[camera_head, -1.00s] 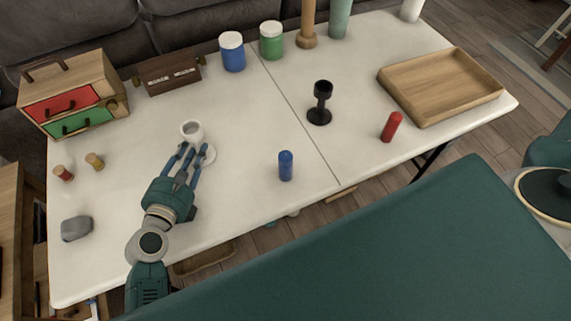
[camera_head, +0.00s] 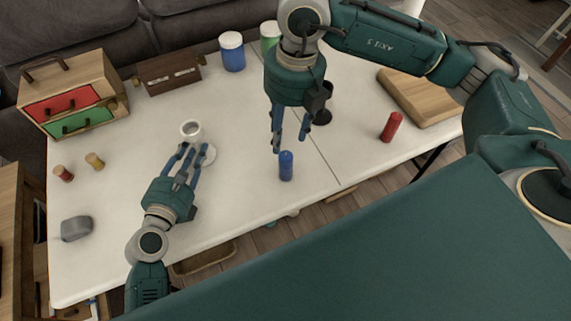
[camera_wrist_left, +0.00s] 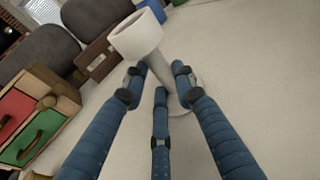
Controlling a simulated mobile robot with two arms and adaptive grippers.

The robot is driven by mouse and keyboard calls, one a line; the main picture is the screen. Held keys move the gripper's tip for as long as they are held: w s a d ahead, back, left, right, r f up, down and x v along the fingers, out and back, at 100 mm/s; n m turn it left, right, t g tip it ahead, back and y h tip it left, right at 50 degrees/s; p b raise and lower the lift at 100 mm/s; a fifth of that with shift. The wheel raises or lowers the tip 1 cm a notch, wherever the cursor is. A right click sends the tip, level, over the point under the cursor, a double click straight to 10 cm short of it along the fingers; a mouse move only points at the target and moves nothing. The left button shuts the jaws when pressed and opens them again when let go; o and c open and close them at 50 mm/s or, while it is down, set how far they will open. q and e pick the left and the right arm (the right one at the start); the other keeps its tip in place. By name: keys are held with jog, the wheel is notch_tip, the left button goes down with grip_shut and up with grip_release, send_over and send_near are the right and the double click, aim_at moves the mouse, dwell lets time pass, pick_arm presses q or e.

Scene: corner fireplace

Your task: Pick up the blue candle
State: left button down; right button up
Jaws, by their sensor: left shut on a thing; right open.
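The blue candle (camera_head: 286,166) stands upright on the white table, right of the middle of its near part. My right gripper (camera_head: 290,146) comes down from above in the head view; it is open and empty, its fingers just above and behind the candle. My left gripper (camera_head: 188,155) is shut on a white candle holder (camera_head: 191,129), which stands on the table to the left. The white holder also shows in the left wrist view (camera_wrist_left: 136,34), with the fingers around its stem.
A black holder (camera_head: 323,115) is partly hidden behind my right gripper. A red candle (camera_head: 391,126) and a wooden tray (camera_head: 418,100) are to the right. A drawer box (camera_head: 75,95), small stoppers and a grey lump (camera_head: 76,228) are at left.

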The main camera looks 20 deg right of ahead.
aim_at(290, 157)
jog(key=shift+s+f+n+h, duration=0.3)
jog(key=shift+s+f, duration=0.15)
jog(key=shift+s, duration=0.15)
jog(key=shift+s+f+n+h, duration=0.2)
jog(key=shift+s+f+n, duration=0.15)
jog(key=shift+s, duration=0.25)
notch_tip(290, 157, down, 6)
jog(key=shift+d+r, duration=0.1)
jog(key=shift+r, duration=0.15)
jog(key=shift+w+a+f, duration=0.1)
jog(key=shift+w+f, duration=0.05)
jog(key=shift+f, duration=0.85)
jog(key=shift+w+a+f, duration=0.1)
jog(key=shift+a+f, duration=0.05)
jog(key=shift+f, duration=0.85)
jog(key=shift+w+a+f, duration=0.1)
jog(key=shift+w+f, duration=0.05)
jog(key=shift+f, duration=0.85)
grip_shut()
